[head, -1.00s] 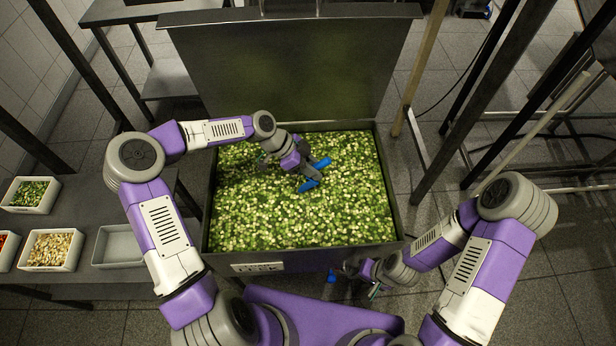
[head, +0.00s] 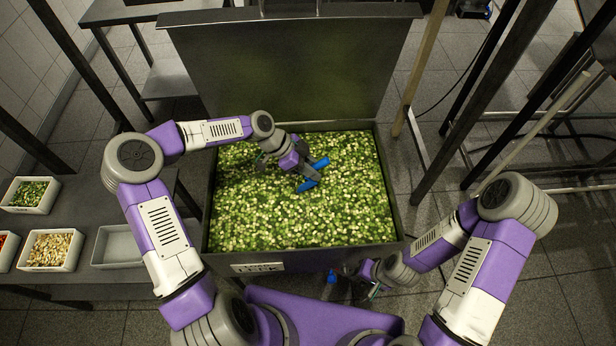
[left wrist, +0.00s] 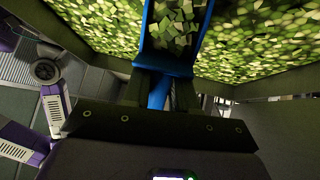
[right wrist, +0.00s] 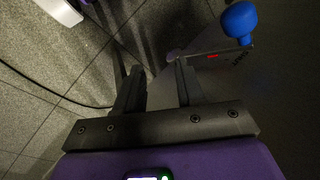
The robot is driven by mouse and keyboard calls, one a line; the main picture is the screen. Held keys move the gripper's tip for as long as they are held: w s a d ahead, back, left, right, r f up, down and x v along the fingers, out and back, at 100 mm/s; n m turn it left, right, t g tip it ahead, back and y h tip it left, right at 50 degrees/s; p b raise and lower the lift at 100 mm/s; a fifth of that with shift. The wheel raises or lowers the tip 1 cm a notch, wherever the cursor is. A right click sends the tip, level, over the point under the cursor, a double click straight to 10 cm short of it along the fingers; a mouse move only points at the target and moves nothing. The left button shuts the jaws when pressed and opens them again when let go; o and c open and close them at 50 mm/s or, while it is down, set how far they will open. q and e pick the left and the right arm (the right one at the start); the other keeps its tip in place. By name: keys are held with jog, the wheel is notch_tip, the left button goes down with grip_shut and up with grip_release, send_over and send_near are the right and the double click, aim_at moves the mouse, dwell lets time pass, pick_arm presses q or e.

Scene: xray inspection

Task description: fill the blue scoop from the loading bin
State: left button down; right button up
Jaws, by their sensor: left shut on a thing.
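The loading bin (head: 204,215) is a large steel bin full of chopped green and white leek pieces (head: 300,220). My left gripper (head: 306,172) is over the right half of the bin, shut on the blue scoop (head: 307,185). The scoop sits at the surface of the pieces, partly hidden by the gripper. In the left wrist view the scoop (left wrist: 178,68) extends away between the fingers, with leek pieces showing inside its blue walls. My right gripper (right wrist: 158,85) is open and empty, its fingers apart. It is low in front of the bin.
A blue round knob (right wrist: 240,20) is near my right gripper, below the bin's front edge. White trays of green pieces (head: 30,196) and pale pieces (head: 50,250) and an empty tray (head: 118,246) stand on the left table. Metal frame posts stand at the right.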

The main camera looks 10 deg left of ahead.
pick_arm(q)
jog(key=shift+d+r+y+p, duration=0.1)
jog(key=shift+r+y+p, duration=0.6)
jog(key=shift+r+p, duration=0.25)
jog(key=shift+r+g+y+p, duration=0.6)
jog(key=shift+r+y+p, duration=0.8)
jog(key=shift+y, duration=0.1)
jog(key=shift+y, duration=0.7)
jog(key=r+p, duration=0.2)
jog(key=d+r+p, duration=0.1)
jog(key=r+p, duration=0.1)
jog(key=shift+w+r, duration=0.15)
jog(key=shift+r, duration=0.25)
notch_tip(320, 180, up, 7)
jog(key=d+g+y+p, duration=0.1)
jog(key=y+p, duration=0.1)
jog(key=p, duration=0.5)
jog(key=shift+w+d+n, duration=0.25)
jog(key=shift+d+n, duration=0.05)
jog(key=shift+d, duration=0.05)
